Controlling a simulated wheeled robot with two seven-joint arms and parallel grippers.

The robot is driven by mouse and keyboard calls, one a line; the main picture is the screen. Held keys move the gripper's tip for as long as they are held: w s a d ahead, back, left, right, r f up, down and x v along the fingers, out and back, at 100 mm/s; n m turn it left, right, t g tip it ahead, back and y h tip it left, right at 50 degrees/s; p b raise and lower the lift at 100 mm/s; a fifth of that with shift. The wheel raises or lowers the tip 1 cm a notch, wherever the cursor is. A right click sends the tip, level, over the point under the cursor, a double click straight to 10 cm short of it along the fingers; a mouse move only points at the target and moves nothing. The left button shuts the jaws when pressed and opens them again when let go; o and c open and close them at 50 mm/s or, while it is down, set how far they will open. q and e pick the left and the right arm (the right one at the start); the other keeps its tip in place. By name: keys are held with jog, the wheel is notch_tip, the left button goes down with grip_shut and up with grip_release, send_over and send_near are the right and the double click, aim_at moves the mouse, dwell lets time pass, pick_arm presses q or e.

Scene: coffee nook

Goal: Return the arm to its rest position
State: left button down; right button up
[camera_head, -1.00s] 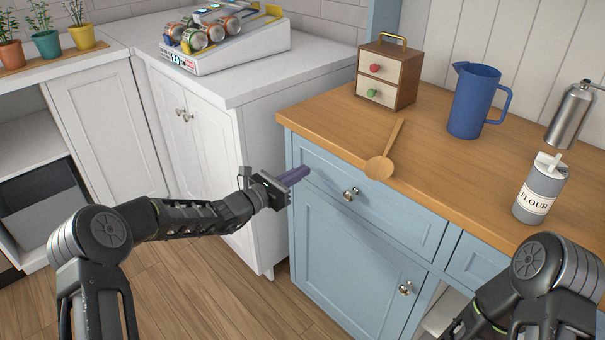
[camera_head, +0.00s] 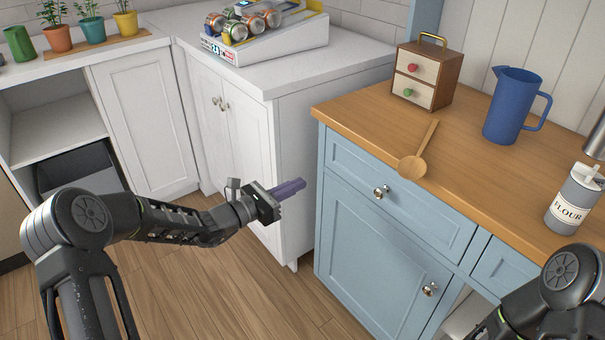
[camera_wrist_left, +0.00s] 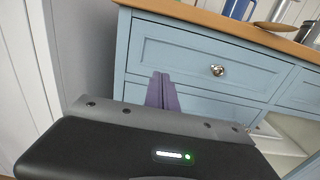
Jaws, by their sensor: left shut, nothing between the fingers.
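My left gripper (camera_head: 289,188) is stretched forward in the head view, in the open air in front of the gap between the white and blue cabinets. Its purple fingers are shut with nothing between them. In the left wrist view the shut fingers (camera_wrist_left: 162,92) point toward the blue drawer front (camera_wrist_left: 190,55) and appear apart from it. My right arm (camera_head: 560,285) shows only in part at the lower right of the head view. Its gripper is out of view.
The blue cabinet (camera_head: 375,265) has a wooden top with a wooden spoon (camera_head: 414,165), a small drawer box (camera_head: 427,75), a blue jug (camera_head: 513,105) and a flour container (camera_head: 573,198). A can rack (camera_head: 270,42) stands on the white counter. The floor (camera_head: 200,285) below my left arm is clear.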

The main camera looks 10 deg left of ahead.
pick_arm(q)
jog(key=shift+f, duration=0.1)
jog(key=s+d+f+m+g+y, duration=0.2)
jog(key=s+f+m+g, duration=0.2)
jog(key=s+f, duration=0.45)
jog(key=s+d+f+m+g+y, duration=0.15)
jog(key=s+f+m+g, duration=0.4)
jog(key=f, duration=0.65)
jog(key=s+d+f+m+g+y, duration=0.1)
jog(key=s+f+m+y, duration=0.1)
jog(key=s+f+m, duration=0.5)
jog(key=s+f+m+g+y, duration=0.15)
jog(key=s+f+m, duration=0.25)
jog(key=s, duration=0.5)
jog(key=s+d+m+g, duration=0.1)
jog(key=s+d+m, duration=0.5)
jog(key=s, duration=0.4)
notch_tip(320, 180, up, 14)
jog(key=p, duration=1.4)
jog(key=shift+w+f, duration=0.2)
jog(key=shift+w, duration=0.2)
jog(key=shift+f, duration=0.1)
